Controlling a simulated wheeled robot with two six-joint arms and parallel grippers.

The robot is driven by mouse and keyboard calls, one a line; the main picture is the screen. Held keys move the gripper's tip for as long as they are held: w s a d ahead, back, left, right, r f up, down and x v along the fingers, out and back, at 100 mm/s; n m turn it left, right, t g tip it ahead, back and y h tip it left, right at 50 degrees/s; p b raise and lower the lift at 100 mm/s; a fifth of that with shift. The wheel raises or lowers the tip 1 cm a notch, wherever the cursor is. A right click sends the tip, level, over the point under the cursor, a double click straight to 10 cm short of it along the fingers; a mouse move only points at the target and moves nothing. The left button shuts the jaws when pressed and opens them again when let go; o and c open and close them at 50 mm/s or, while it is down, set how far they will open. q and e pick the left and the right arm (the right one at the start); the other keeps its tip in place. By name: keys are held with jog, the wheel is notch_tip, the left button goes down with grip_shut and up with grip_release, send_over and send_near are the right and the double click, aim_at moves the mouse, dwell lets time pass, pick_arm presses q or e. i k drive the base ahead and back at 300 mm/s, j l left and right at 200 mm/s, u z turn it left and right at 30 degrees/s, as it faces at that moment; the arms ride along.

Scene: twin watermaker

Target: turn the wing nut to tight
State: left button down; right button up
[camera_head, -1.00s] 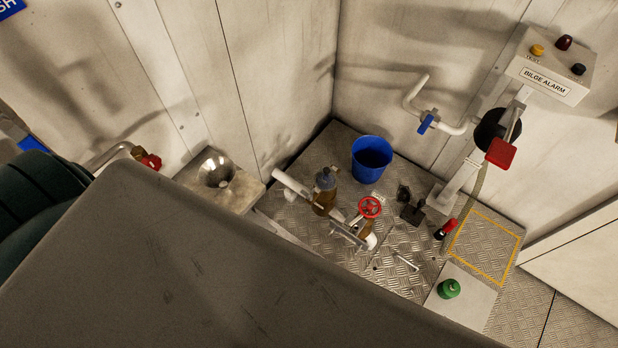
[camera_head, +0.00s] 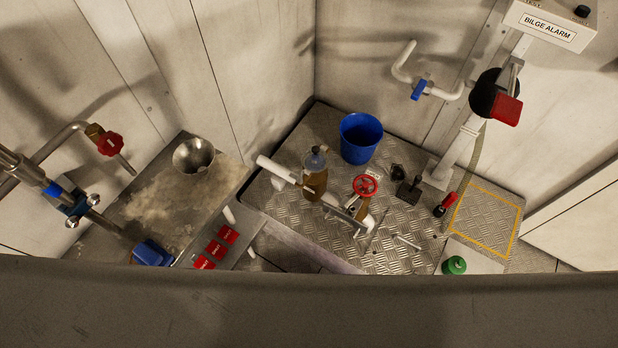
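A bronze strainer body with a grey, partly clear top (camera_head: 315,172) stands on the deck plate, joined to a white pipe (camera_head: 276,171). I cannot make out a wing nut for certain; any on the strainer top is too small to tell whether it is tight or loose. A red handwheel valve (camera_head: 365,186) sits on the same pipework, right of the strainer. Neither of my grippers is in view.
A blue bucket (camera_head: 360,139) stands behind the strainer. A red and black tool (camera_head: 445,204), a green object (camera_head: 454,265) and a small rod (camera_head: 406,242) lie at right. A dark grey surface (camera_head: 300,310) crosses the bottom.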

aim_at(299, 180)
jog(key=k+l, duration=0.2)
jog(key=l, duration=0.2)
jog(key=k+l+z, duration=0.15)
jog(key=l, duration=0.2)
jog(key=k+l, duration=0.15)
jog(key=l, duration=0.25)
